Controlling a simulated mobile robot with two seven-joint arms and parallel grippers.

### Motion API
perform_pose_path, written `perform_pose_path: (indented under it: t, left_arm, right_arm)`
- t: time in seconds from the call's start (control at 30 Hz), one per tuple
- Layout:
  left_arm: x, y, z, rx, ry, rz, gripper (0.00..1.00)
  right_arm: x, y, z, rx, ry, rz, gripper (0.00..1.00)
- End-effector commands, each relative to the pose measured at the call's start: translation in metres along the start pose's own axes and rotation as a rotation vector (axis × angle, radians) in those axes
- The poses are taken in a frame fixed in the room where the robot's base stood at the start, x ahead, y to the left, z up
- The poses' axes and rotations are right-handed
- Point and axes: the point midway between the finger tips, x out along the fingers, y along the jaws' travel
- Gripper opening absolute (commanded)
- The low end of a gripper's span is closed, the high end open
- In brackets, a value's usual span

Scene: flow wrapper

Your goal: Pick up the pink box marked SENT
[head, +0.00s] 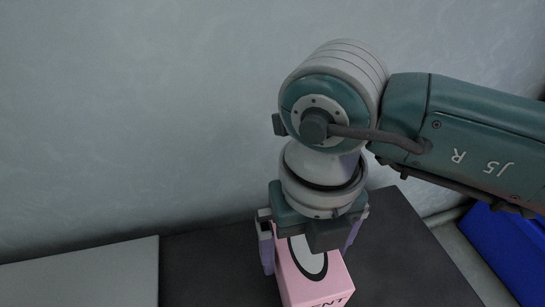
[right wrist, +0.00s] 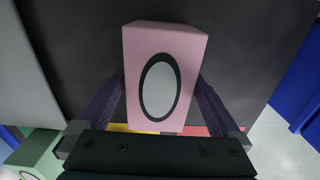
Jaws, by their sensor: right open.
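The pink box (head: 318,281) stands on the dark surface at the bottom of the head view. Part of its lettering, "ENT", shows, along with a white oval ringed in black. My right gripper (head: 312,243) is above it, pointing down, with a finger on each side of the box. In the right wrist view the box (right wrist: 184,50) lies between the two open purple fingers (right wrist: 160,95). A narrow gap seems to show by the fingers; contact is hard to tell. My left gripper is not in view.
The dark tabletop (head: 205,270) is clear left of the box. A light grey panel (head: 85,275) lies further left. A blue bin (head: 505,245) is at the right. A green box (right wrist: 38,152) and yellow and red things show at the wrist view's bottom.

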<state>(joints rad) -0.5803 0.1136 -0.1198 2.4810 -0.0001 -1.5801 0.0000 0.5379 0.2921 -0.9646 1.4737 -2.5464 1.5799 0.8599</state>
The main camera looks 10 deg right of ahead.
Motion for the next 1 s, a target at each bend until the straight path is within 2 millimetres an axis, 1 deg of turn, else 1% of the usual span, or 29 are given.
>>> perform_pose_path:
  t: [0.03, 0.1, 0.33, 0.37, 1.0]
  left_arm:
    - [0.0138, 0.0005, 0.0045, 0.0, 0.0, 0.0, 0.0]
    - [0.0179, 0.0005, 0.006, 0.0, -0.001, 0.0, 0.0]
    - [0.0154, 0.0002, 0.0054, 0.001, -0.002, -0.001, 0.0]
    - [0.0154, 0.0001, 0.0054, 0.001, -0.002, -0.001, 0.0]
    - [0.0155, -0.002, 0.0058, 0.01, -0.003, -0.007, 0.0]
  right_arm:
    - [0.0165, 0.0002, -0.0007, 0.001, 0.002, 0.001, 1.0]
    - [0.0225, 0.0001, -0.0006, 0.002, 0.002, 0.001, 1.0]
    - [0.0205, 0.0, -0.0004, 0.001, 0.002, 0.001, 1.0]
    - [0.0204, 0.0001, -0.0004, 0.001, 0.002, 0.001, 0.98]
    - [0.0203, 0.0001, -0.0004, 0.001, 0.002, 0.001, 0.26]
